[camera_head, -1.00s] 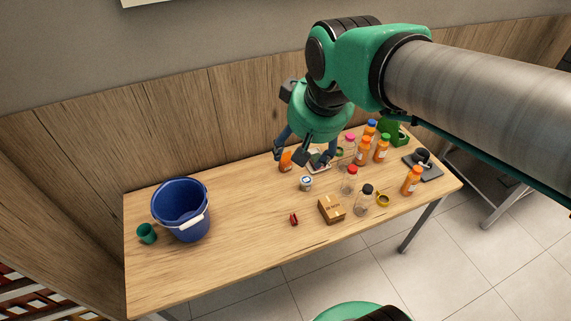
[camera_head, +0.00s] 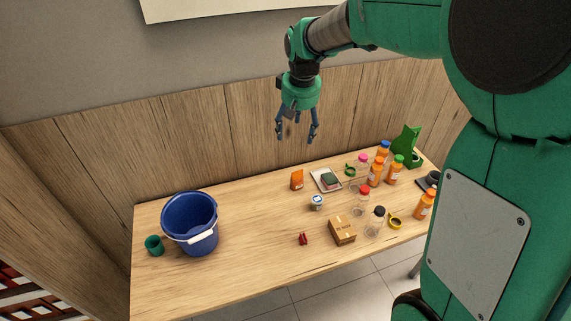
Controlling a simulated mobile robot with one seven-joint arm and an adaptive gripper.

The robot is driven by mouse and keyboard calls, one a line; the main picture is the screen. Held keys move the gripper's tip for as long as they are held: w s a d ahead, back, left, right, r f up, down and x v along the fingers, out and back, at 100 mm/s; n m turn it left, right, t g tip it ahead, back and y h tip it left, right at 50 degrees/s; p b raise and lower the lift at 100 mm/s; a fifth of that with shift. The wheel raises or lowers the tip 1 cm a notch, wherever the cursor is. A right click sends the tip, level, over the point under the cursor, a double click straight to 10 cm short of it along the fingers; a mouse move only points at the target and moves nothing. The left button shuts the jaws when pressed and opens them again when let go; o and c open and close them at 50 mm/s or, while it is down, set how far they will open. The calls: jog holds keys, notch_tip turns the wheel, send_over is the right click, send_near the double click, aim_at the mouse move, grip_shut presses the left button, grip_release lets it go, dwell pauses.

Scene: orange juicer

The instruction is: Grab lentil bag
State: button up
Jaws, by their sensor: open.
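A small orange bag (camera_head: 297,180) stands upright near the back edge of the wooden table; it is the only bag-like packet I can make out, and its label is too small to read. My gripper (camera_head: 297,141) is above the back of the table, over the orange bag and apart from it. Its fingers point down and are spread open. A small brownish patch shows between the fingers, but I cannot tell it from the wood panel behind.
A small can (camera_head: 317,202), cardboard box (camera_head: 342,231), red item (camera_head: 303,239) and several bottles (camera_head: 376,172) stand nearby. A blue bucket (camera_head: 190,222) and green cup (camera_head: 154,245) are left. The table's left-middle is clear.

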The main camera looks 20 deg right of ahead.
jog(key=w+d+f+g, duration=0.1)
jog(key=w+d+f, duration=0.3)
jog(key=w+f, duration=0.75)
jog(key=g, duration=0.1)
send_over(297, 176)
jog(key=w, duration=0.1)
notch_tip(297, 176, down, 16)
jog(key=shift+n+b, duration=0.3)
jog(key=shift+f, duration=0.1)
jog(key=shift+d+f+b, duration=0.1)
jog(key=shift+f+b, duration=0.55)
jog(key=shift+f, duration=3.55)
jog(key=shift+d+f+b, duration=0.15)
jog(key=shift+f+b, duration=0.5)
jog(key=shift+f, duration=1.95)
